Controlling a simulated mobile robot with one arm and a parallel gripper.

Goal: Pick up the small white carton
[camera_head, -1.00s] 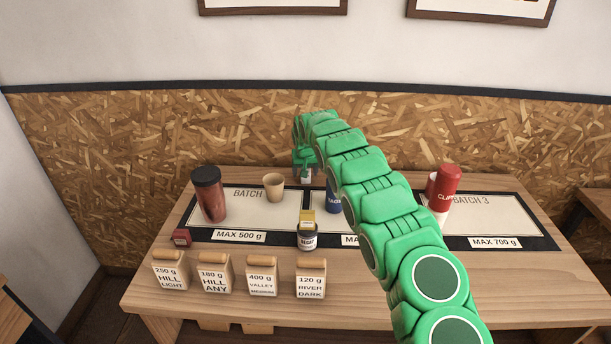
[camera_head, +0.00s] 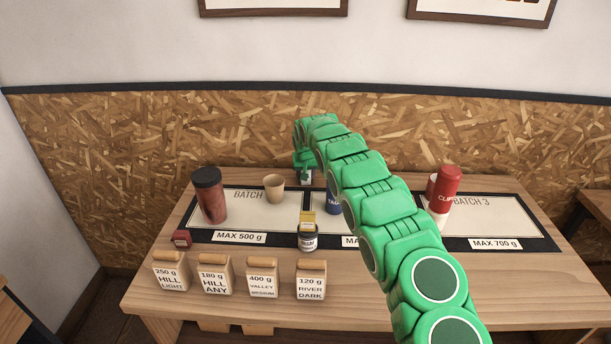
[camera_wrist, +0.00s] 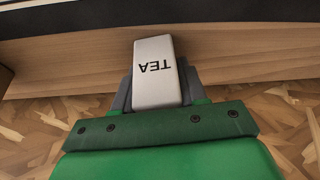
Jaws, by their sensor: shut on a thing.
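The small white carton (camera_wrist: 153,88), printed "TEA", is between the two dark fingers of my gripper (camera_wrist: 157,92) in the wrist view. The fingers touch its two sides, and its far end sticks out past them. In the head view the carton (camera_head: 306,180) is a small pale patch under my gripper (camera_head: 305,174) at the table's back edge. My arm partly hides it there. I cannot tell whether its base touches the table.
The wooden table (camera_head: 220,315) carries a dark-lidded brown cup (camera_head: 209,195), a tan cup (camera_head: 273,188), a red-and-white bottle (camera_head: 446,192), a blue item (camera_head: 333,203) partly behind my arm, a small jar (camera_head: 308,240), a red box (camera_head: 181,239) and several labelled bags (camera_head: 215,277) in front.

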